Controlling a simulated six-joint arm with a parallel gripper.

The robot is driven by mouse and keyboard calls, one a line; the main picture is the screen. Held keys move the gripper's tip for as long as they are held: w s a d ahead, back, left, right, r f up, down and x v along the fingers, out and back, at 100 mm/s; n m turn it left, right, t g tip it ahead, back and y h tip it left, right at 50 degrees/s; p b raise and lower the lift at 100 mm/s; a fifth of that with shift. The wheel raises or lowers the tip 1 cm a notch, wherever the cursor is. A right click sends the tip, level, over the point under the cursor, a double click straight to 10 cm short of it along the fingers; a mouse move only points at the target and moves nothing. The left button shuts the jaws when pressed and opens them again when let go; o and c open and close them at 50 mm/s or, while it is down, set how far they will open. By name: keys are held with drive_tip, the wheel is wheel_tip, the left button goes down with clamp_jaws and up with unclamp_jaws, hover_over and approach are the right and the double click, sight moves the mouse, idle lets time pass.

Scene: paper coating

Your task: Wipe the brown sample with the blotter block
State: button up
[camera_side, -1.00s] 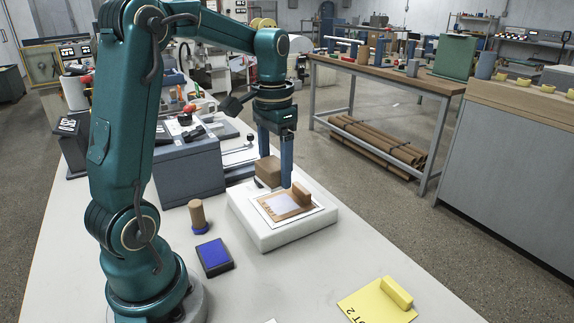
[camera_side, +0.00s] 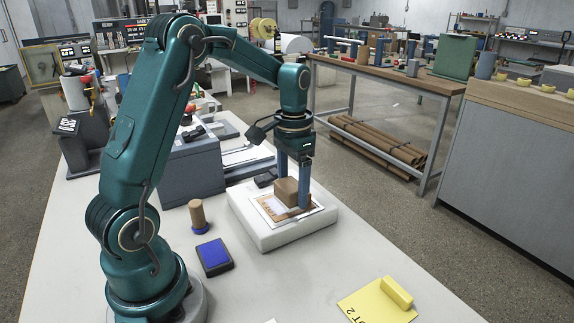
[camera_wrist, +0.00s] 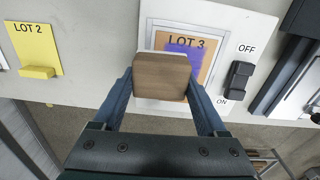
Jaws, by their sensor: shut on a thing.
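My gripper (camera_side: 292,200) is shut on the brown blotter block (camera_side: 286,190), with one finger on each side of it. In the wrist view the block (camera_wrist: 162,76) shows a wood-brown top and a pale strip along its far edge. The brown sample (camera_wrist: 212,52), marked LOT 3, lies on a white sheet on the pale slab (camera_side: 262,239) and carries a purple patch (camera_wrist: 186,49). The block is over part of the sample and hides some of it. I cannot tell whether its underside touches the sample.
A switch (camera_wrist: 238,80) marked OFF and ON sits beside the sample. A yellow LOT 2 card (camera_side: 372,303) lies at the front right. A wooden stamp (camera_side: 198,215) and a blue pad (camera_side: 214,256) stand left of the slab. A grey machine (camera_side: 190,168) is behind.

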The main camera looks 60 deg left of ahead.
drive_tip(key=shift+f, duration=1.6)
drive_tip(key=shift+a, duration=1.15)
drive_tip(key=shift+c, duration=0.6)
drive_tip(key=shift+a, duration=1.85)
drive_tip(key=shift+d, duration=3.05)
drive_tip(key=shift+r, duration=4.15)
